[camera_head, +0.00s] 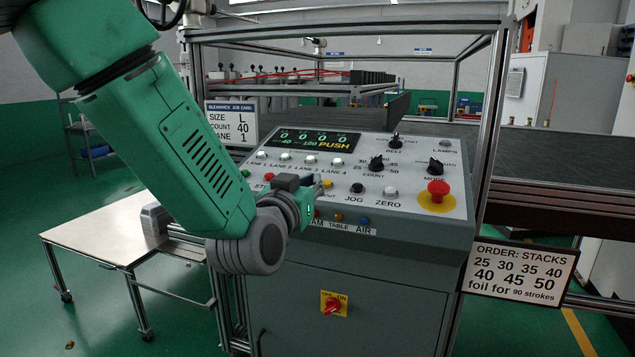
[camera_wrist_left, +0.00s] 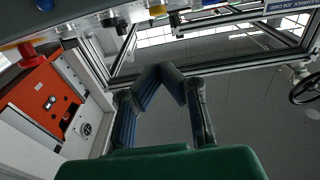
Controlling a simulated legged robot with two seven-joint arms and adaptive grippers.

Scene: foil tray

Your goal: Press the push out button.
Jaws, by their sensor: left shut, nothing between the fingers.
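The control panel (camera_head: 420,205) has a row of buttons along its lower part. A yellow button (camera_head: 328,183) sits just right of my left gripper, above a partly hidden label that seems to end in "OUT"; this appears to be the push out button. My left gripper (camera_head: 318,188) is shut and empty, close over the panel beside this button; I cannot tell whether it touches anything. In the left wrist view, the gripper's fingers (camera_wrist_left: 163,72) meet at their tips, and a yellow button (camera_wrist_left: 157,11) shows beyond them at the top edge.
A black JOG button (camera_head: 358,187) and a white ZERO button (camera_head: 391,191) stand right of the yellow one. A red emergency knob (camera_head: 438,190) is farther right. The display (camera_head: 312,141) reads PUSH. A low table (camera_head: 105,225) stands at left.

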